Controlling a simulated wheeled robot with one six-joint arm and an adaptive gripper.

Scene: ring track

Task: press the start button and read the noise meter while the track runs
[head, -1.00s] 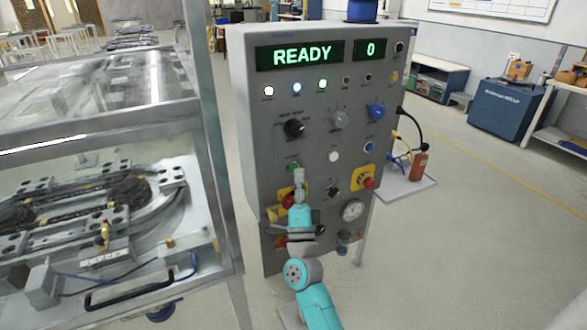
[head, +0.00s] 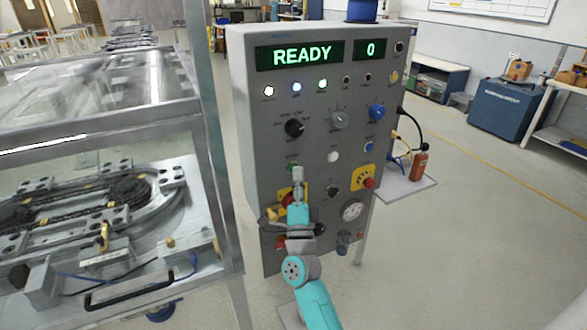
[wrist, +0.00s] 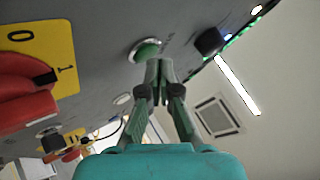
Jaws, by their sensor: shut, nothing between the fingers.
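The grey control panel (head: 260,130) stands upright in the head view. Its green button (head: 292,160) sits on the left side of the panel, and also shows in the wrist view (wrist: 145,49). My gripper (head: 297,172) is shut and empty, its tips just below that button in the head view. In the wrist view my gripper's tips (wrist: 158,64) overlap the button's lower edge; I cannot tell whether they touch it. The panel's display (head: 300,54) reads READY, and a smaller display (head: 371,49) reads 0. I cannot tell which instrument is the noise meter.
A red switch on a yellow plate (wrist: 40,60) is close beside my gripper. A red emergency knob (head: 369,183) and a round gauge (head: 352,210) are on the panel's right. The glass-covered track (head: 130,190) stands left. Open floor (head: 460,240) lies right.

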